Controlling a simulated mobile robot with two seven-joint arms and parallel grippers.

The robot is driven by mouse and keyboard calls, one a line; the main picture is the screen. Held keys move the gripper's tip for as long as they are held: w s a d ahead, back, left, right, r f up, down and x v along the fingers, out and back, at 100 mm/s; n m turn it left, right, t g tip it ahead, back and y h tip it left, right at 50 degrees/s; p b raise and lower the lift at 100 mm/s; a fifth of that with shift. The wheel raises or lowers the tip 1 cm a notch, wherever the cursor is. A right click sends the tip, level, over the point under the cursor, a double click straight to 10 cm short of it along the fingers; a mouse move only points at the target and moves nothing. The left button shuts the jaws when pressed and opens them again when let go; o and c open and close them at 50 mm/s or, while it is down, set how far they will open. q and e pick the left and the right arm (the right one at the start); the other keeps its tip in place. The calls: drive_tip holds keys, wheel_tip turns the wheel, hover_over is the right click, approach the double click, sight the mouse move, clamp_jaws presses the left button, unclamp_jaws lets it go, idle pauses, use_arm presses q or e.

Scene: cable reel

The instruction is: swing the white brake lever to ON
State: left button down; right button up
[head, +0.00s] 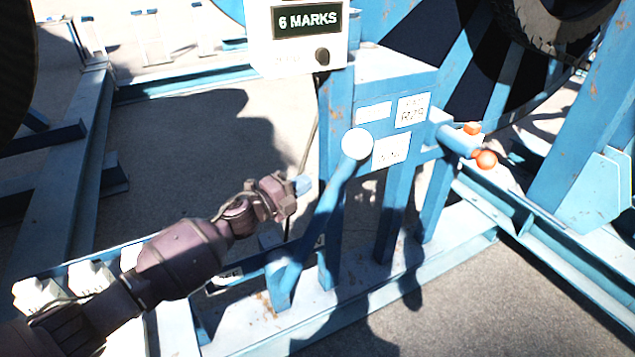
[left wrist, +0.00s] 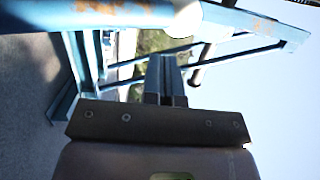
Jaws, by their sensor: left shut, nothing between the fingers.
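The brake lever (head: 325,210) is a blue bar that slants up to the right from a low pivot and ends in a white ball knob (head: 357,143). The knob stands in front of white label plates (head: 391,152) whose wording I cannot read surely. My left gripper (head: 302,185) is shut and empty, just left of the lever and lower than the knob; I cannot tell whether it touches. In the left wrist view its closed fingers (left wrist: 166,78) point toward the lever bar (left wrist: 90,15) and white knob (left wrist: 187,18) at the top. My right gripper is out of view.
A white box with a "6 MARKS" display (head: 307,20) stands above the lever. An orange-red knob (head: 486,159) sticks out at the right. Blue frame beams (head: 370,310) run along the floor. White blocks (head: 40,297) sit at lower left. Open floor lies left of the post.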

use_arm(q)
drive_tip(key=s+a+r+n+t+y, duration=0.3)
drive_tip(key=a+r+n, duration=0.2)
drive_tip(key=r+n, duration=0.1)
drive_tip(key=s+a+f+n+g+y, duration=0.1)
drive_tip(key=s+a+f+n+y, duration=0.2)
drive_tip(key=s+a+f+n, duration=0.2)
drive_tip(key=s+a+f+n+g+y, duration=0.1)
drive_tip(key=s+a+f+n+y, duration=0.3)
drive_tip(key=s+f+n, duration=0.4)
drive_tip(key=s+a+f+n+g+y, duration=0.2)
drive_tip(key=s+a+f+n, duration=0.3)
drive_tip(key=s+f, duration=0.8)
drive_tip(key=s+n+y, duration=0.1)
drive_tip(key=s+n, duration=0.1)
drive_tip(key=s, duration=0.4)
drive_tip(key=shift+s+a+y, duration=0.25)
drive_tip(key=shift+a+y, duration=0.15)
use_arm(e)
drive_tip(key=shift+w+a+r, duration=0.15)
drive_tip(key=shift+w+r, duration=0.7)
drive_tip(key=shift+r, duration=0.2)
